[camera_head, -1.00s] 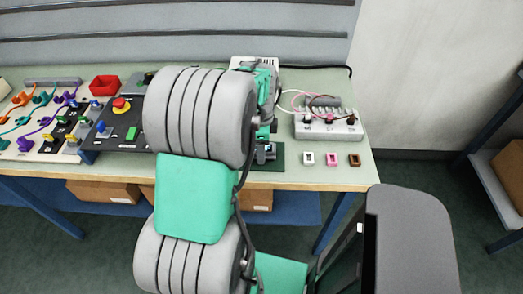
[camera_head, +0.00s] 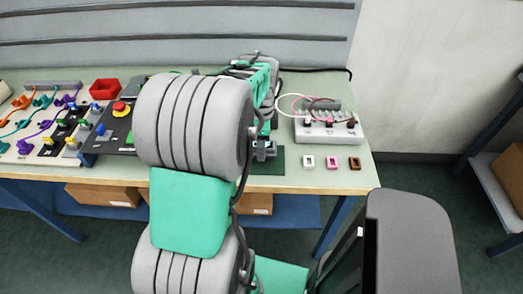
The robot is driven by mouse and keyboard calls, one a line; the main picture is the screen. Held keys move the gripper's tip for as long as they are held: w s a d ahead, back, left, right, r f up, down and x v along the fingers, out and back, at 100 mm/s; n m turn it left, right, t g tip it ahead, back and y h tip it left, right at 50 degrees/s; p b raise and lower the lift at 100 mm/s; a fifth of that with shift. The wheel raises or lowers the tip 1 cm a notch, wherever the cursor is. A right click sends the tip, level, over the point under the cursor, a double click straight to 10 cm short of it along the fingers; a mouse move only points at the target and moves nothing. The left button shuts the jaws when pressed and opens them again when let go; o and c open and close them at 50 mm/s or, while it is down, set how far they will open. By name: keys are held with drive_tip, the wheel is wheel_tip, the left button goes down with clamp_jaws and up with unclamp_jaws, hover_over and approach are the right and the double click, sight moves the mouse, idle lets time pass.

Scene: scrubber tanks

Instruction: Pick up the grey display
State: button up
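A small grey block with a pale screen-like face (camera_head: 264,149) shows at the dark green mat (camera_head: 280,160), just right of my arm; it looks like the grey display, but it is small and partly covered. My arm crosses the middle of the view, and its green far part (camera_head: 263,84) reaches over the back of the bench above the mat. The fingers of my gripper cannot be made out behind the arm, so their hold is hidden.
A grey box with cables (camera_head: 327,130) stands right of the mat. White (camera_head: 308,162), pink (camera_head: 332,163) and brown (camera_head: 355,163) blocks lie near the bench's front edge. A red bin (camera_head: 105,89), a control panel with a red button (camera_head: 120,108) and a cable board (camera_head: 40,125) fill the left.

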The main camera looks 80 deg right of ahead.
drive_tip(key=w+a+r+b, duration=0.2)
drive_tip(key=a+r, duration=0.8)
drive_tip(key=a, duration=0.4)
drive_tip(key=shift+w, duration=0.1)
drive_tip(key=w+d+p, duration=0.1)
drive_tip(key=w+d, duration=0.2)
drive_tip(key=w, duration=0.3)
drive_tip(key=w+d+p, duration=0.2)
drive_tip(key=w+d, duration=0.1)
drive_tip(key=w, duration=0.3)
drive_tip(key=w+d+p, duration=0.2)
drive_tip(key=w+d, duration=0.1)
drive_tip(key=w, duration=0.3)
drive_tip(key=shift+w, duration=0.2)
drive_tip(key=shift+d, duration=0.1)
